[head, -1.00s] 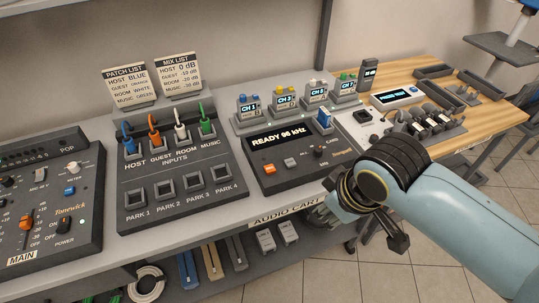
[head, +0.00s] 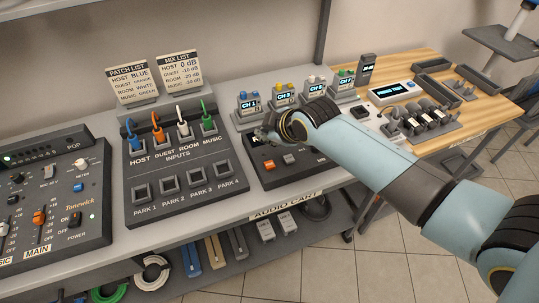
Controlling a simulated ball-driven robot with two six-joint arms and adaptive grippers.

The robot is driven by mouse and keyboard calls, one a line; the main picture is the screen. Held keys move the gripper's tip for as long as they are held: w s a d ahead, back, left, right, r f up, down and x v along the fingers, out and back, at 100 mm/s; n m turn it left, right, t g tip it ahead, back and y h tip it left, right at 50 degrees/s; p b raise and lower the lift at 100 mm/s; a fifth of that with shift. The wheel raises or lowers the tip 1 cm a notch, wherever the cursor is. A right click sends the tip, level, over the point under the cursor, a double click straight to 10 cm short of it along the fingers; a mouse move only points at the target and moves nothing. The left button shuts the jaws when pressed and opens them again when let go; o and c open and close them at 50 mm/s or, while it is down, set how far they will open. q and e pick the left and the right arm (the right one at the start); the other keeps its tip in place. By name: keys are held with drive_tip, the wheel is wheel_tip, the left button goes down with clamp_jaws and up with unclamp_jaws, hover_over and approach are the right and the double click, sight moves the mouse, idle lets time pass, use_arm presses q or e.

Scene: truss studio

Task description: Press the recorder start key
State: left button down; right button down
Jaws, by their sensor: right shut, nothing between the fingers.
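The recorder (head: 280,180) is a dark sloped box on the audio cart, right of the input panel. My right gripper (head: 264,134) is shut and empty, above the upper left part of the recorder, just behind the orange key in the picture. My right wrist and arm hide the recorder's display and its right side. I cannot tell whether the fingertips touch anything. My left gripper is not in view.
The input panel (head: 228,170) with coloured plugs stands to the left, and a mixer (head: 50,215) is further left. Channel units (head: 247,104) stand behind the recorder. A wooden table (head: 490,115) with trays is at the right. The cart's front strip is clear.

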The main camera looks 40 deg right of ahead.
drive_tip(key=b, duration=0.7)
hover_over(267, 166)
wheel_tip(267, 166, down, 7)
drive_tip(key=shift+d+f, duration=0.1)
drive_tip(key=shift+f, duration=0.05)
drive_tip(key=shift+w+f+b, duration=0.1)
drive_tip(key=shift+f+b, duration=0.4)
drive_tip(key=shift+f, duration=0.25)
drive_tip(key=shift+f, duration=0.1)
idle(0.4)
drive_tip(key=shift+f, duration=0.3)
drive_tip(key=shift+f+b, duration=0.35)
drive_tip(key=shift+f, duration=0.05)
idle(0.6)
drive_tip(key=shift+r, duration=0.1)
drive_tip(key=shift+r+p, duration=0.7)
drive_tip(key=shift+p, duration=0.2)
